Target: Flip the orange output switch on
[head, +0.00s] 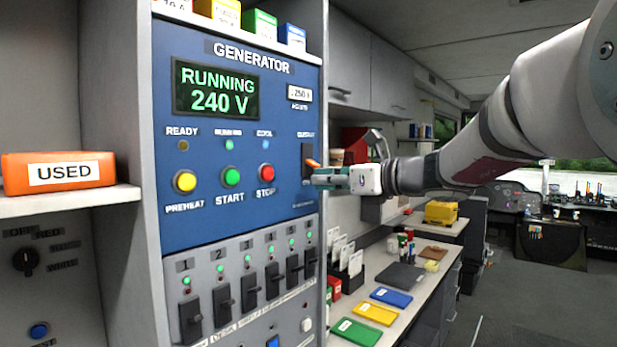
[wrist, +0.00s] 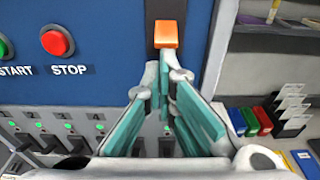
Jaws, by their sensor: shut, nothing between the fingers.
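The orange output switch (head: 312,163) sits at the right edge of the blue generator panel (head: 200,120), on a dark plate. In the head view its orange lever lies just above my gripper (head: 318,178). In the wrist view the orange lever (wrist: 166,34) is straight ahead, just beyond the fingertips. My gripper (wrist: 164,72) has teal-padded fingers, shut with nothing between them, pointing at the panel below the lever. I cannot tell whether the fingertips touch the lever. The display (head: 216,89) reads "RUNNING 240 V".
Yellow, green and red buttons (head: 232,177) are left of the switch. A row of black breaker switches (head: 250,290) with green lights is below. A counter (head: 345,310) with coloured folders runs along the right. Free air lies right of the panel.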

